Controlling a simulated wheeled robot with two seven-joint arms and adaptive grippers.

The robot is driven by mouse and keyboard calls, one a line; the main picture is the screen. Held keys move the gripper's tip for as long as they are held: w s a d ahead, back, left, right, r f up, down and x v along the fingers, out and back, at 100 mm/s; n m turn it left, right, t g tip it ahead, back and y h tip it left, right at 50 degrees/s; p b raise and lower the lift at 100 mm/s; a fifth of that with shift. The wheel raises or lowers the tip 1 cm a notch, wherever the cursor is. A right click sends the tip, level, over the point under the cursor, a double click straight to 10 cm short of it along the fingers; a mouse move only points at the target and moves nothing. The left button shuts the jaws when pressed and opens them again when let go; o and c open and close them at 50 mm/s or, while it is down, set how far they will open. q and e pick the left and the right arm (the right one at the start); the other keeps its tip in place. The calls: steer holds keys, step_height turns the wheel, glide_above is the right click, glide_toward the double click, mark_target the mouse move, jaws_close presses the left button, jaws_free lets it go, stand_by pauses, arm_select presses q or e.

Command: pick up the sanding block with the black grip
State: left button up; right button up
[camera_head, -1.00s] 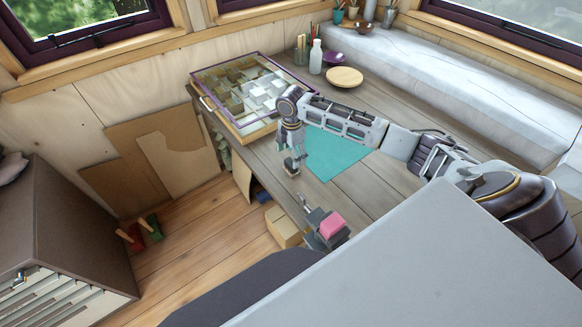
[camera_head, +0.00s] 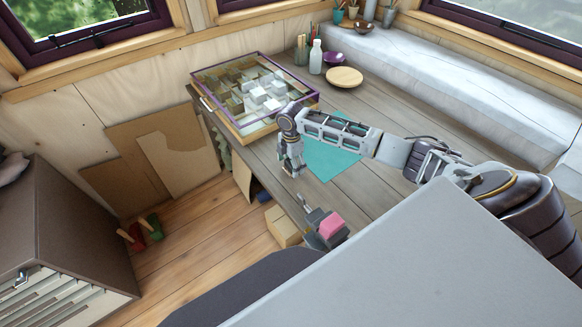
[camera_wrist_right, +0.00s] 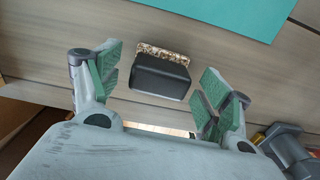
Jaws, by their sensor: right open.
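The sanding block (camera_wrist_right: 160,74) lies on the wooden table in the right wrist view. It has a black grip on top and a speckled brown layer along its far edge. My right gripper (camera_wrist_right: 164,80) is open, with one green-padded finger on each side of the block and gaps between pads and block. In the head view my right gripper (camera_head: 292,171) points down near the table's front edge; it hides the block there. My left gripper is not in view.
A teal mat (camera_head: 333,160) lies just beyond the gripper. A grey vise-like device with a pink block (camera_head: 331,226) sits at the table edge nearer me. A glass-topped case (camera_head: 240,123) stands to the left; a round wooden plate (camera_head: 344,77) lies farther back.

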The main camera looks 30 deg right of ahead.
stand_by(0.3)
steer(key=c, duration=1.1)
steer(key=shift+c, duration=0.2)
steer(key=shift+r, duration=0.15)
steer(key=shift+r, duration=4.9)
steer(key=o, duration=0.5)
steer(key=shift+c, duration=0.2)
steer(key=c, duration=0.3)
